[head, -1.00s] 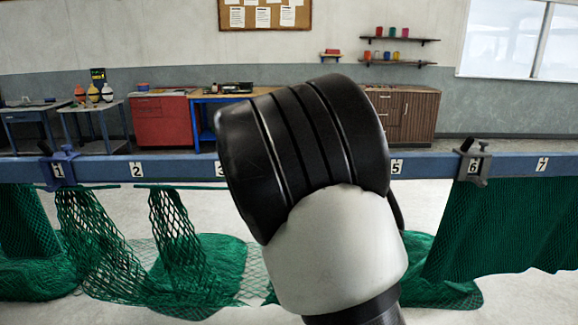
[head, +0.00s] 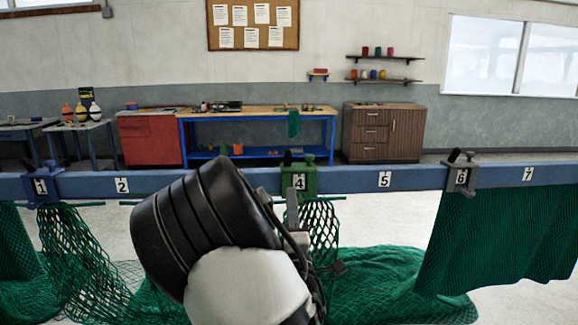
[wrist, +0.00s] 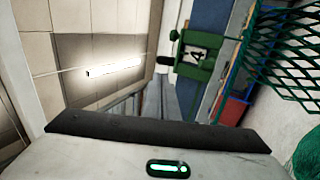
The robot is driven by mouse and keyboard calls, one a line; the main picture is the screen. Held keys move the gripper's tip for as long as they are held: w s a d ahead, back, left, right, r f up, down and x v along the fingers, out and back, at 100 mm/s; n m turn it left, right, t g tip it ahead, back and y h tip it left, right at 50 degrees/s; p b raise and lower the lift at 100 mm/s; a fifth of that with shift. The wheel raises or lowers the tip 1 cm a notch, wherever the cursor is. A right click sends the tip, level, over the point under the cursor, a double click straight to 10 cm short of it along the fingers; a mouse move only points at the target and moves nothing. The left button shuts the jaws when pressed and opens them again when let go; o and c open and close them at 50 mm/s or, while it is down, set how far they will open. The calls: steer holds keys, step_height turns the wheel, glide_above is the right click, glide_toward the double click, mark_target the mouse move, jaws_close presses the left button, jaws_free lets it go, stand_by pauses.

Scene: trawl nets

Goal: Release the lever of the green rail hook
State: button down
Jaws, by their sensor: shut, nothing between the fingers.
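The green rail hook (head: 305,178) sits on the blue rail at number 4, partly behind my gripper in the head view. Its short black lever (head: 287,157) shows at the top left of the hook. The fingers also show in the wrist view (wrist: 160,92), below and left of the hook. I cannot tell whether they touch it.
The blue rail (head: 405,179) runs across the view. A blue hook (head: 43,184) sits at number 1 and a grey hook (head: 461,179) at number 6. Green netting (head: 500,235) hangs from the rail on both sides. The rail at number 5 is clear.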

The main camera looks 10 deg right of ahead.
mark_target(288, 151)
steer(key=p+x, duration=0.1)
steer(key=x, duration=1)
steer(key=shift+w, duration=0.15)
steer(key=shift+r, duration=0.15)
steer(key=shift+r+g+p, duration=0.15)
steer(key=shift+g+p, duration=0.15)
steer(key=shift+p, duration=0.3)
steer(key=shift+r+p, duration=0.15)
steer(key=shift+p, duration=0.15)
steer(key=r+g+p, duration=0.1)
steer(key=p, duration=0.2)
steer(key=r+g+p, duration=0.1)
steer(key=g+p, duration=0.1)
steer(key=p, duration=0.1)
steer(key=shift+w+r, duration=0.15)
steer(key=shift+w, duration=0.15)
steer(key=g+p, duration=0.1)
steer(key=p, duration=0.1)
steer(key=shift+w+r+g+p, duration=0.3)
steer(key=shift+g+p, duration=0.1)
steer(key=shift+w+f+g+p, duration=0.3)
steer(key=shift+w+g+p, duration=0.15)
steer(key=shift+g, duration=0.55)
steer(key=shift+d, duration=0.1)
